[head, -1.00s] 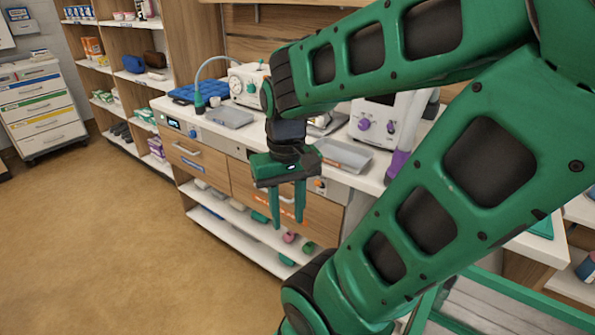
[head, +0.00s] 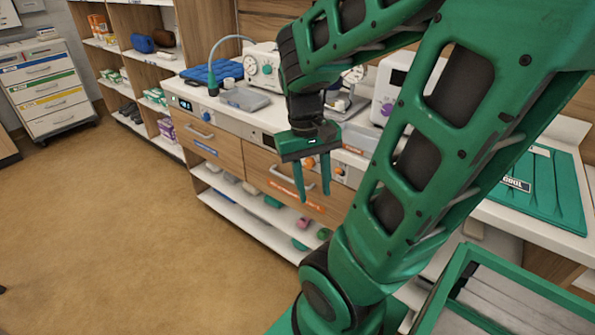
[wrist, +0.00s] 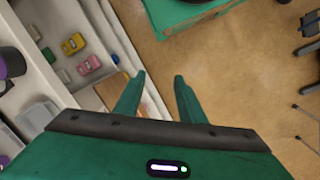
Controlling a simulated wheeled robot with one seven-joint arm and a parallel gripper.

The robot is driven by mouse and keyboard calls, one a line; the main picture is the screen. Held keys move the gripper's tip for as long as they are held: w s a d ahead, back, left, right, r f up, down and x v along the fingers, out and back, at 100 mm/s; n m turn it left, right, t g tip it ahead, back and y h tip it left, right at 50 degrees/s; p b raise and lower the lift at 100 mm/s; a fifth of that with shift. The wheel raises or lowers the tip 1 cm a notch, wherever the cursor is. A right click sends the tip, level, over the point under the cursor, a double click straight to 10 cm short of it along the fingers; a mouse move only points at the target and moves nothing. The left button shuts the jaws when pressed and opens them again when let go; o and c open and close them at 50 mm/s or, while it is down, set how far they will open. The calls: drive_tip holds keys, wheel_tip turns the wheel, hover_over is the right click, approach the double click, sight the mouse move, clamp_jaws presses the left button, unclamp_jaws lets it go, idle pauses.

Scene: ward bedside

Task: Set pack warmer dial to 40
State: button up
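My gripper (head: 314,196) is open and empty, pointing down in front of the wooden drawers, with its two green fingers apart. It also shows in the wrist view (wrist: 160,78) with nothing between the fingers. The counter front carries a blue knob (head: 206,117) beside a small lit display (head: 185,104) at the left. An orange knob (head: 310,162) sits on the panel just behind my gripper, partly hidden by it. A white device (head: 262,62) with a teal dial stands on the counter. I cannot read any label naming the pack warmer, nor any dial setting.
The counter holds a blue tray (head: 210,74), a grey tray (head: 244,99) and a green mat (head: 540,190). Drawers and an open lower shelf (head: 250,222) lie below. A drawer cart (head: 50,88) stands far left. The floor (head: 120,230) at left is clear.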

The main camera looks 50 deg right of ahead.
drive_tip(key=w+d+f+n+g+h, duration=0.1)
drive_tip(key=w+d+f+g+h, duration=0.2)
drive_tip(key=w+d+f+g, duration=0.25)
drive_tip(key=n+t+h, duration=0.4)
drive_tip(key=n+h, duration=0.6)
drive_tip(key=h, duration=0.7)
approach(306, 165)
drive_tip(key=x, duration=0.8)
